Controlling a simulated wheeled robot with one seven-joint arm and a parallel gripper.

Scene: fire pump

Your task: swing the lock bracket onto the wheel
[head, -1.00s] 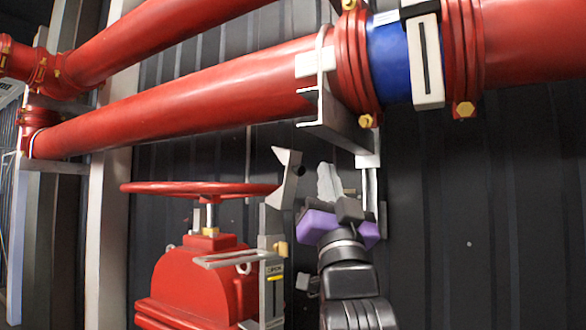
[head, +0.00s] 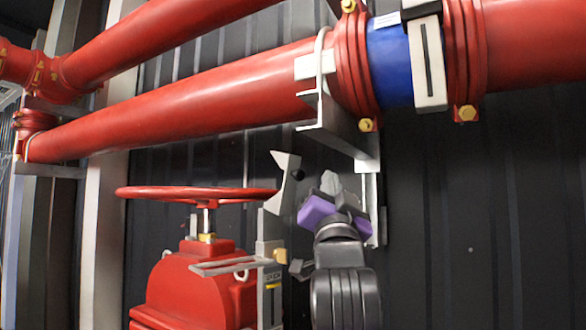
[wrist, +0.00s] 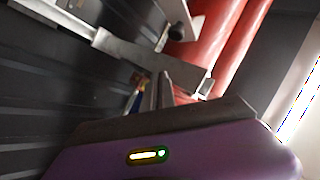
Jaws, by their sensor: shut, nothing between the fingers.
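The red handwheel (head: 165,193) lies flat on top of the red valve body (head: 190,285) at the left in the head view. The grey lock bracket (head: 286,180) stands tilted at the wheel's right edge, its notched plate rising above the rim. I cannot tell whether it touches the rim. My gripper (head: 328,184), with its purple body, is just right of the bracket, apart from it in the head view. It is shut and empty. In the wrist view the fingers (wrist: 160,92) point toward a grey metal plate (wrist: 150,55), probably the bracket.
A large red pipe (head: 180,105) with a blue band (head: 390,62) crosses above my gripper. A grey pipe support (head: 340,130) hangs down just above and behind it. The dark corrugated wall (head: 500,220) is bare at the right.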

